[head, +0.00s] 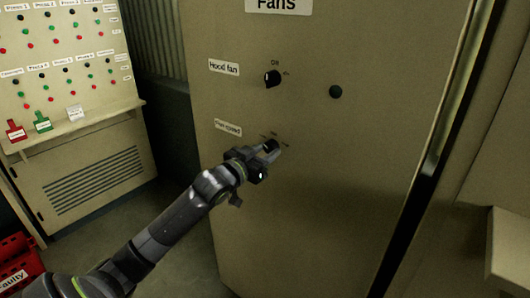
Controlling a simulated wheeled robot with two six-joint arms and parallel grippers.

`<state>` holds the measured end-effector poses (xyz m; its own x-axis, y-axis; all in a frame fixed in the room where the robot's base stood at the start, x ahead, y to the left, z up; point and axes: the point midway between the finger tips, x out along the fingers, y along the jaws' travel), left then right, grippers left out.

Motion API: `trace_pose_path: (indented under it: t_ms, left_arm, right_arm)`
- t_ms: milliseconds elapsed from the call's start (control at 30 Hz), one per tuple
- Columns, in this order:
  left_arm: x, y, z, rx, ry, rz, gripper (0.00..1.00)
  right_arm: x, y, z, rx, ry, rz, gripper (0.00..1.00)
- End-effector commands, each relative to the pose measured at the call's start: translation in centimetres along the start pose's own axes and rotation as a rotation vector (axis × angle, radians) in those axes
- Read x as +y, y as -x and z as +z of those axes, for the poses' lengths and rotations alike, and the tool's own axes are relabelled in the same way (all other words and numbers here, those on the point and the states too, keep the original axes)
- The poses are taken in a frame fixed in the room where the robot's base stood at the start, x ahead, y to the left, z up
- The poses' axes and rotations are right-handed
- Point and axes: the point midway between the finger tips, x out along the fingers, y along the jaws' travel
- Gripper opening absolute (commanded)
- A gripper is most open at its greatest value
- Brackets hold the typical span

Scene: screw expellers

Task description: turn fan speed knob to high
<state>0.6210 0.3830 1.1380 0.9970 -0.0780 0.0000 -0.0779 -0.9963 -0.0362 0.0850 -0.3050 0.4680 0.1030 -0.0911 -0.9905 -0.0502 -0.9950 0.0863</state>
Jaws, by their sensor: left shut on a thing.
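The fan speed knob (271,145) is a small black knob low on the beige cabinet marked "Fans", beside a label (228,127) that seems to read "Fan speed". My left gripper (266,152) is at this knob, shut on it, and hides part of it. Small position marks show around the knob, but they are too small to read, and I cannot tell which one it points at. My right gripper is not in view.
Above is the black hood fan knob (272,78) with its "Hood fan" label (223,67). A round black button (335,92) is to its right. A panel of coloured buttons (65,60) stands at the left. A red "Faulty" bin (18,265) is at lower left.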

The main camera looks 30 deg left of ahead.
Motion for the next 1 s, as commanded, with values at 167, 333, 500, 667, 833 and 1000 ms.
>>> trace_pose_path:
  t_ms: [167,333,500,667,833,1000]
  left_arm:
    - [0.0,0.0,0.0,0.000,-0.090,0.000,0.14]
    - [0.0,0.0,0.1,0.000,-0.226,0.001,0.14]
    - [-0.1,0.0,0.1,0.001,-0.387,0.001,0.14]
    - [-0.1,0.0,0.1,0.001,-0.539,0.001,0.14]
    - [-0.1,0.0,0.1,0.000,-0.700,0.000,0.14]
    - [-0.2,0.0,0.1,0.000,-0.862,0.000,0.14]
  right_arm:
    - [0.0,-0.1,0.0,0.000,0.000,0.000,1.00]
    - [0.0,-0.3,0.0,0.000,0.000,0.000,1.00]
    - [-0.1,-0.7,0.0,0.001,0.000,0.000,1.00]
    - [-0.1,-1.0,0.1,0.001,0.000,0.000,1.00]
    - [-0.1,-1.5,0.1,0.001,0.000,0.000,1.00]
    - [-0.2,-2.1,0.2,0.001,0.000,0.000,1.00]
